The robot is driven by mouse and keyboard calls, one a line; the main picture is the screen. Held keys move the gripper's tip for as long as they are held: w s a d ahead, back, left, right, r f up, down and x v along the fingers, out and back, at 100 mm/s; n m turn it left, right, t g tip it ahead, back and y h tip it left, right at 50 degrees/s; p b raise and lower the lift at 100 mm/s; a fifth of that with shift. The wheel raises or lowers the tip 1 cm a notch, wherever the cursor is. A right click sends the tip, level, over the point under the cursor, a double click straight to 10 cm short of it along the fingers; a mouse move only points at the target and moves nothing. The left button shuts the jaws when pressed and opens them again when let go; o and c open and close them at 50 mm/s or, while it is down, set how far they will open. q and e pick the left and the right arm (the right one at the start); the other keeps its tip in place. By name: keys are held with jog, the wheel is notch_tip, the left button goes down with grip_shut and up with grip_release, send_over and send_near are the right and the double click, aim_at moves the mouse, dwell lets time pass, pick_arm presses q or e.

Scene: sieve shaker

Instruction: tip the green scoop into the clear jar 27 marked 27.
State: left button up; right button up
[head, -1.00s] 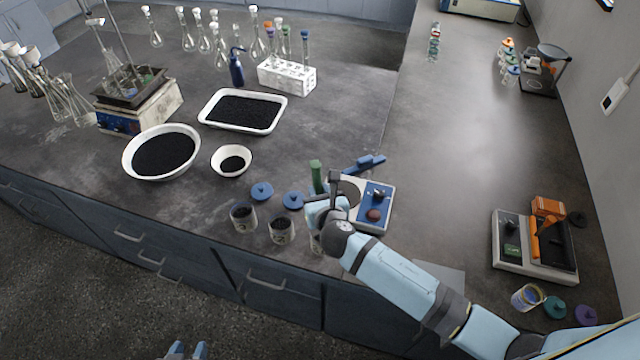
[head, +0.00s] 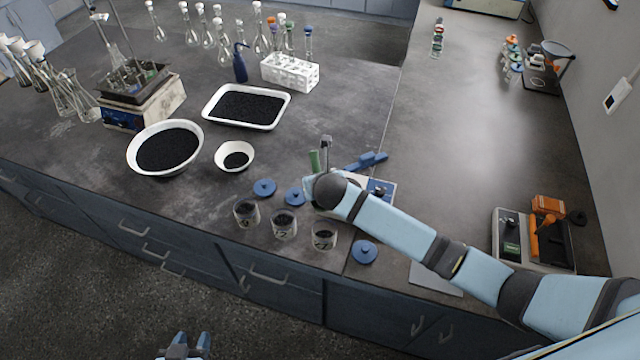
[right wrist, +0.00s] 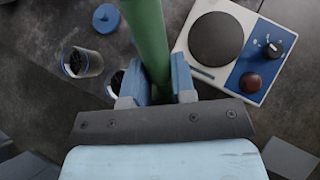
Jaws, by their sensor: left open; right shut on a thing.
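My right gripper (head: 318,186) is shut on the green scoop (head: 314,160), whose handle stands up from the jaws. In the right wrist view the green handle (right wrist: 149,40) rises between the fingers (right wrist: 155,92). The scoop's bowl and its contents are hidden. Three clear jars with dark grains stand in a row near the bench's front edge. The right one, jar 27 (head: 324,236), has a label that appears to read 27. The middle jar (head: 284,225) and left jar (head: 246,213) stand beside it. The right gripper is behind jar 27, apart from it. My left gripper (head: 190,345) is open and empty, low in front of the bench.
Blue lids lie behind the jars (head: 264,187) and right of jar 27 (head: 364,252). A blue-and-white device (right wrist: 225,45) with a round plate sits beside the scoop. A white bowl (head: 221,160), a basin (head: 134,160) and a tray (head: 207,113) of dark grains stand farther left.

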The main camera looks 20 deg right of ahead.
jog(key=shift+w+f+g, duration=0.1)
jog(key=shift+w+g, duration=0.1)
jog(key=shift+g, duration=0.2)
pick_arm(q)
jog(key=shift+f, duration=0.1)
jog(key=shift+s+f, duration=0.1)
jog(key=shift+s, duration=0.05)
pick_arm(e)
jog(key=shift+w+g, duration=0.15)
jog(key=shift+g, duration=0.25)
jog(key=g, duration=0.1)
jog(key=w+f+g, duration=0.1)
jog(key=g, duration=0.1)
jog(key=shift+w, duration=0.1)
jog(key=shift+f+g, duration=0.15)
jog(key=shift+g, duration=0.25)
